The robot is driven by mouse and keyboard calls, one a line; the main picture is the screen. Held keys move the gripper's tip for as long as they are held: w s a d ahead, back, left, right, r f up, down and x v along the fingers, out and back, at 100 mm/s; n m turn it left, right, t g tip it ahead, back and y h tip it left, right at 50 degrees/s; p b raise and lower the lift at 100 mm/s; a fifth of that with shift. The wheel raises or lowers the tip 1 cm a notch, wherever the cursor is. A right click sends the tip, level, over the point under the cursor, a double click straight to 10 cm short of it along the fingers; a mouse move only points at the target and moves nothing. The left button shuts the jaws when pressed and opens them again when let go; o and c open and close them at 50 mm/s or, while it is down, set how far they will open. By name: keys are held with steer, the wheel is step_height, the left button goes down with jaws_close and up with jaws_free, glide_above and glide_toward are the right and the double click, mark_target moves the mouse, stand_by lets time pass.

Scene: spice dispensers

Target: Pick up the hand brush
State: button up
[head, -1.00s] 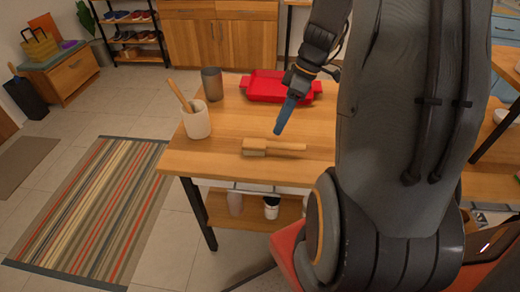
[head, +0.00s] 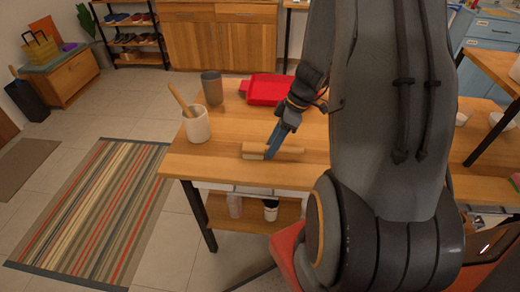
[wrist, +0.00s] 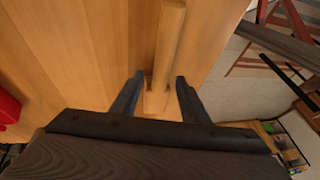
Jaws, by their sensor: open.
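The hand brush (head: 254,151) is wooden with pale bristles and lies on the wooden table near its front edge. In the head view my gripper (head: 268,155) reaches down to it and hides part of its middle. In the wrist view the brush (wrist: 168,45) runs up the picture, its lower part between the two dark fingers of my gripper (wrist: 155,88). The jaws are open, one finger on each side of the brush. I cannot tell whether either finger touches it.
On the table (head: 225,135) stand a white crock (head: 197,125) with a wooden tool and a dark cup (head: 212,88). A red tray (head: 265,90) lies farther back. A lower shelf holds jars (head: 271,210). The table's front edge is close to the brush.

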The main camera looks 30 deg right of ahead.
jaws_close()
stand_by(0.3)
step_height(320, 180, up, 10)
steer(key=b, duration=0.1)
steer(key=shift+b, duration=0.4)
steer(key=c, duration=0.9)
jaws_free()
steer(key=shift+c, duration=0.6)
